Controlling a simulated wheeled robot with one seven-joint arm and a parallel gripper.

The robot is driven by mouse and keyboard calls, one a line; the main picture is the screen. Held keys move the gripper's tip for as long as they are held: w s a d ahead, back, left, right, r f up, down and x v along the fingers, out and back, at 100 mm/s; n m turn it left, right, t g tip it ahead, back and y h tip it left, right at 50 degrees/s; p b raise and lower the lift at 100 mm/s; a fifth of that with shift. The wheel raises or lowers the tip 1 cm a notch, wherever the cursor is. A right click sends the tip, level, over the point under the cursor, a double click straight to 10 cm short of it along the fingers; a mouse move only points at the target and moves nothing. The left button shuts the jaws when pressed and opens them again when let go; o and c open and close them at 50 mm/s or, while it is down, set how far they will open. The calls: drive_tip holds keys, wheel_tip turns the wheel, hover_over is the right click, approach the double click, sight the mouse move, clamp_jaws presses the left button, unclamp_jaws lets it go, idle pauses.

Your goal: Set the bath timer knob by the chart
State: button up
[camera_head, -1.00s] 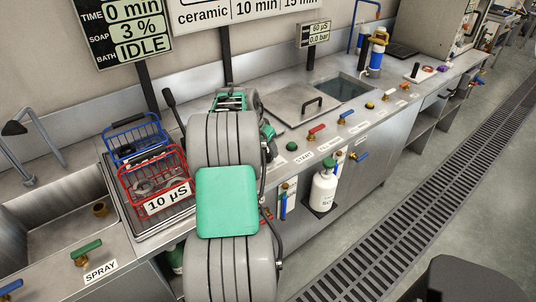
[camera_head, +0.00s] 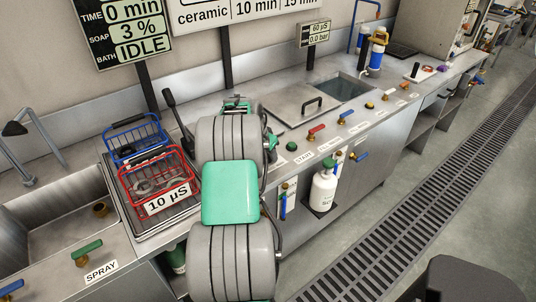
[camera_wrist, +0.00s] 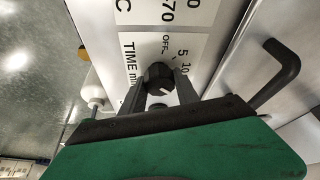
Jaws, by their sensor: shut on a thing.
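In the wrist view, a dark faceted knob (camera_wrist: 159,77) stands on a white label plate (camera_wrist: 170,40) marked TIME min, with OFF, 5 and 10 around it. My gripper (camera_wrist: 160,88) is shut on this knob, one finger on each side. The knob's exact setting is hard to tell. In the head view, my arm hides the knob and the fingertips. The chart (camera_head: 245,8) is cut off at the top; its visible row reads ceramic, 10 min, 15 min. The display (camera_head: 122,30) reads TIME 0 min, SOAP 3 %, BATH IDLE.
A black handle (camera_wrist: 278,70) stands close to the right of my gripper in the wrist view. A red basket (camera_head: 155,178) marked 10 µS and a blue basket (camera_head: 135,140) stand left of my arm. A lidded tank (camera_head: 300,103) and several valves lie to the right.

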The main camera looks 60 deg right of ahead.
clamp_jaws()
drive_tip(key=shift+n, duration=0.3)
drive_tip(key=n+t+b, duration=0.1)
drive_tip(key=n, duration=0.1)
drive_tip(key=shift+n+b, duration=0.3)
drive_tip(key=shift+b, duration=0.05)
drive_tip(key=shift+n+t+b, duration=0.55)
drive_tip(key=shift+n+t, duration=0.45)
drive_tip(key=shift+n, duration=1.3)
drive_tip(key=o, duration=0.8)
unclamp_jaws()
drive_tip(key=shift+o, duration=0.2)
